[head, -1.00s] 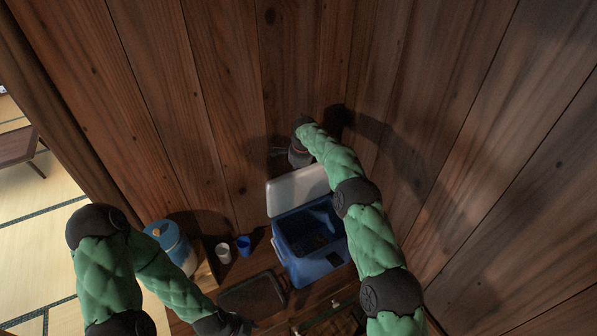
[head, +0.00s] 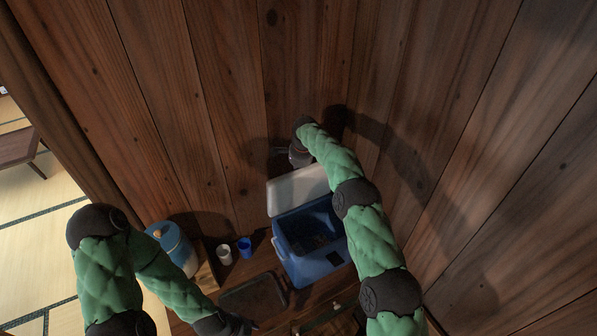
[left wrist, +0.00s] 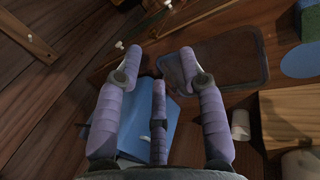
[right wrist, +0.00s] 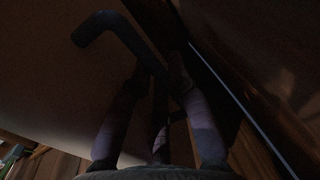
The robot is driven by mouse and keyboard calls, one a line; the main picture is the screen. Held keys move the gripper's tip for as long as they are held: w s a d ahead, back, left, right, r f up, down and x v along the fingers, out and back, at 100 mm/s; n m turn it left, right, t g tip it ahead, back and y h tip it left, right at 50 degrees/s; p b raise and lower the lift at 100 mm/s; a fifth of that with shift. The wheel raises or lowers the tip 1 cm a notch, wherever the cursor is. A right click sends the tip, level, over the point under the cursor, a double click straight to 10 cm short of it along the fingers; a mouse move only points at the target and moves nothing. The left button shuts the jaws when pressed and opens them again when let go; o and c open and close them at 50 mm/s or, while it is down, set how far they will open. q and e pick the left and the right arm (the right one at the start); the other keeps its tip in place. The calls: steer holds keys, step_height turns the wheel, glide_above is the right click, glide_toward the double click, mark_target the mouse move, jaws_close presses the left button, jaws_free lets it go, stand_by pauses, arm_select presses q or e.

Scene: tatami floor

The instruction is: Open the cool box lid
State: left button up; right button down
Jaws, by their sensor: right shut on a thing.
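The blue cool box (head: 303,262) stands on the wooden surface against the wall. Its pale lid (head: 296,190) is raised and leans back, so the dark inside shows. My right gripper (right wrist: 158,75) is shut on a dark bent handle (right wrist: 103,22) by the lid; the view is very dark, and in the head view the gripper is near the lid's upper edge, partly hidden by my arm. My left gripper (left wrist: 160,68) is open and empty, its fingers spread above the blue cool box (left wrist: 172,122) in the left wrist view.
A dark tray (head: 254,296) lies left of the box. A white cup (head: 224,254), a blue cup (head: 244,247) and a blue round container (head: 173,244) stand farther left. Wooden walls close in behind and to the right. Tatami floor (head: 42,235) is open at the left.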

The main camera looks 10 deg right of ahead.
stand_by(0.6)
arm_select(q)
steer(key=shift+w, duration=0.25)
jaws_close()
steer(key=m+t+h, duration=0.4)
steer(key=m+t, duration=1.3)
steer(key=m, duration=1)
glide_toward(311, 179)
steer(key=d, duration=0.3)
steer(key=shift+w+a+r, duration=0.1)
steer(key=shift+w+a, duration=0.1)
steer(key=shift+w, duration=0.5)
steer(key=shift+w+a+r, duration=0.1)
steer(key=shift+w+a, duration=0.1)
steer(key=shift+w, duration=0.5)
steer(key=shift+w+a+r, duration=0.1)
steer(key=shift+w+a, duration=0.1)
steer(key=shift+w, duration=0.5)
